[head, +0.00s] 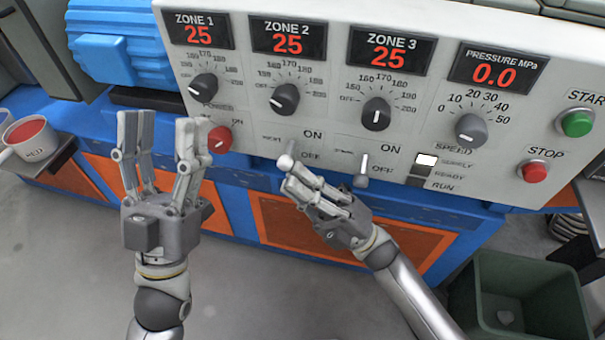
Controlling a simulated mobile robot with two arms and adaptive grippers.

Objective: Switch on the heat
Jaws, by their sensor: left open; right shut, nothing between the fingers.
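A white control panel (240,100) fills the upper part of the head view. Two toggle switches sit low on it, each with ON above and OFF below. The left toggle switch (286,162) has a small label too blurred to read surely, perhaps HEAT; its ball end points down toward OFF. The right toggle switch (362,178) also points down, beside OFF. My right gripper (290,178) is shut and empty, its fingertips just below the left toggle; I cannot tell whether they touch it. My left gripper (157,135) is open and empty, fingers upward, left of the red power knob (219,139).
Displays read 25 for the three zones (287,39) and 0.0 for pressure (495,73). The top status lamp (427,160) is lit white. Green START (577,123) and red STOP (534,171) buttons are right. A red-filled cup (28,136) stands left; a green bin (520,295) lower right.

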